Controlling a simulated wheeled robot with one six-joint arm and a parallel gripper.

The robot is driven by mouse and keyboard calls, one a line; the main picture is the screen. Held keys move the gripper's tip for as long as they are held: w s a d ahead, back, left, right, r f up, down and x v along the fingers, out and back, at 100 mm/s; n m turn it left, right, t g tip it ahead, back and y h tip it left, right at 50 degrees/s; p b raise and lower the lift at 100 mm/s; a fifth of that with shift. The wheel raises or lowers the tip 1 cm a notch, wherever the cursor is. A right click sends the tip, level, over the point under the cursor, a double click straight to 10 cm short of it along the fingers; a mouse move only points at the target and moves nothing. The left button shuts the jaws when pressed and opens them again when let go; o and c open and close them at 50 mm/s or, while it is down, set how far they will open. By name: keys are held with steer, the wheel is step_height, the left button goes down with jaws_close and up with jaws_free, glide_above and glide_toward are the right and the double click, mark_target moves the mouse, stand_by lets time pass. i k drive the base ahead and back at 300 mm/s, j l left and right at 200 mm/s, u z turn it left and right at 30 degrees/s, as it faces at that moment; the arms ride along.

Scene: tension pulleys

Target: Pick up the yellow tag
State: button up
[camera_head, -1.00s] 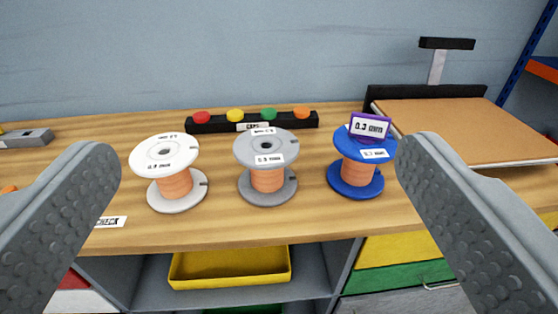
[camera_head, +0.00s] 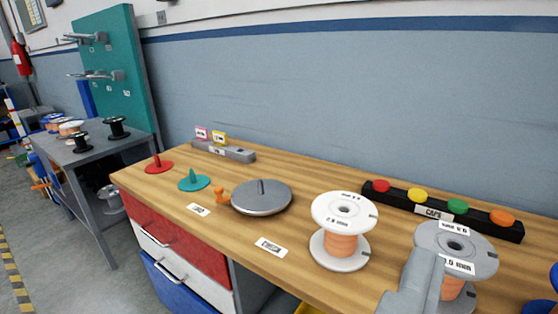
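One finger of my gripper (camera_head: 420,280) shows at the lower right, in front of the grey spool, well apart from the tag. The other finger is out of the picture. Nothing is against the visible finger's inner side, so the gripper looks open and empty.
A white spool (camera_head: 340,245) and a grey spool (camera_head: 458,240) of copper wire stand at the right. A black rack of coloured caps (camera_head: 440,208) lies behind them. A grey turntable disc (camera_head: 262,197), red disc (camera_head: 159,166) and teal disc (camera_head: 194,182) sit left.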

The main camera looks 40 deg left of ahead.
mark_target(220, 138)
steer(key=i+j, duration=0.1)
steer(key=j, duration=0.4)
steer(key=i+j, duration=0.1)
steer(key=j, duration=0.85)
steer(key=i+j, duration=0.15)
steer(key=j, duration=0.35)
steer(key=i+j, duration=0.1)
steer(key=j, duration=0.4)
steer(key=i+j, duration=0.1)
steer(key=j, duration=0.35)
steer(key=i+j+u, duration=0.1)
steer(key=j, duration=0.4)
steer(key=i+j, duration=0.1)
steer(key=j, duration=0.4)
